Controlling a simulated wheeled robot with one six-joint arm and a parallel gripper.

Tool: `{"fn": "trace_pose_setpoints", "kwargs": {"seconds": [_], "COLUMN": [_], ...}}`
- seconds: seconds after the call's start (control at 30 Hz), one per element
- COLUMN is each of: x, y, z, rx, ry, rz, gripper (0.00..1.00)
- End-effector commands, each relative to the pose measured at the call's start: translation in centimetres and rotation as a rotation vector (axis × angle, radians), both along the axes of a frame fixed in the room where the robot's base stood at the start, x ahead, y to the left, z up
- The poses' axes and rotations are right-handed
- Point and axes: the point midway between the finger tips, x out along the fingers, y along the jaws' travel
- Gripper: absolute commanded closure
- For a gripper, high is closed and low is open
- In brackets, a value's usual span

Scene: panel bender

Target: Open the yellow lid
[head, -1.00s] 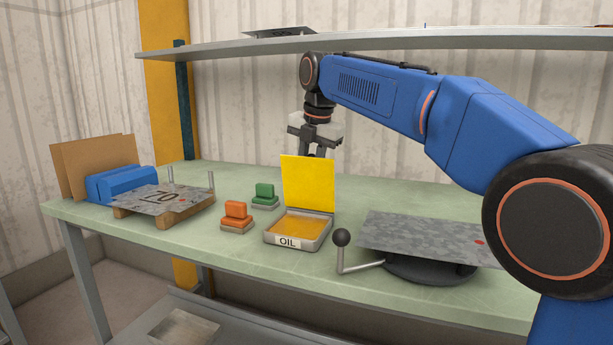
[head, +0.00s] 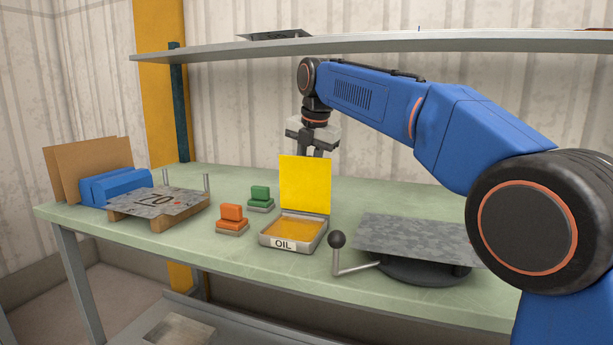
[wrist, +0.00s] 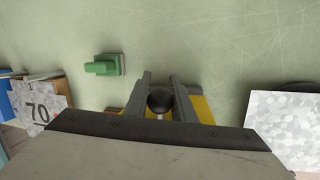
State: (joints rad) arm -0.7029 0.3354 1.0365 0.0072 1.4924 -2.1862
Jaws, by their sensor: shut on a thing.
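The yellow lid (head: 305,184) stands about upright at the back edge of the oil tray (head: 292,243), which is labelled OIL and shows its amber inside. My gripper (head: 316,151) is at the lid's top edge, with its fingertips partly hidden behind the lid. In the wrist view, my gripper (wrist: 160,84) has its two fingers on either side of a black round knob (wrist: 160,101) on a pale stem and is shut on it. Part of the yellow lid (wrist: 202,110) shows below the fingers.
Green (head: 261,196) and orange (head: 231,215) blocks stand left of the tray. A ball-ended crank (head: 337,240) and a grey sheet (head: 415,239) on a dark round base are to the right. A shelf (head: 230,48) runs above the bench. The bench behind the tray is clear.

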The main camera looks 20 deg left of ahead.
Motion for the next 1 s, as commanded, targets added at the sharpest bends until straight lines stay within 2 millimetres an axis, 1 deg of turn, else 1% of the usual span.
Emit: {"fn": "trace_pose_setpoints", "kwargs": {"seconds": [0.03, 0.2, 0.23, 0.27, 0.3, 0.67, 0.77, 0.83, 1.0], "x": [0.1, 0.1, 0.1, 0.1, 0.1, 0.0, -0.2, -0.4, -1.1], "y": [-0.1, -0.1, -0.1, -0.1, -0.1, -0.1, -0.2, -0.4, -1.0], "z": [-0.6, -0.7, -0.7, -0.7, -0.6, 0.1, 1.1, 2.1, 5.3], "rx": [-0.009, -0.010, -0.010, -0.010, -0.009, -0.003, -0.003, -0.003, -0.001], "ry": [0.008, 0.009, 0.009, 0.009, 0.009, 0.003, 0.003, 0.002, 0.002], "rz": [-0.002, -0.001, -0.001, -0.001, -0.001, 0.000, 0.000, 0.000, -0.001], "gripper": [1.00, 1.00, 0.70, 0.63, 0.59, 0.59, 0.59, 0.59, 0.59]}}
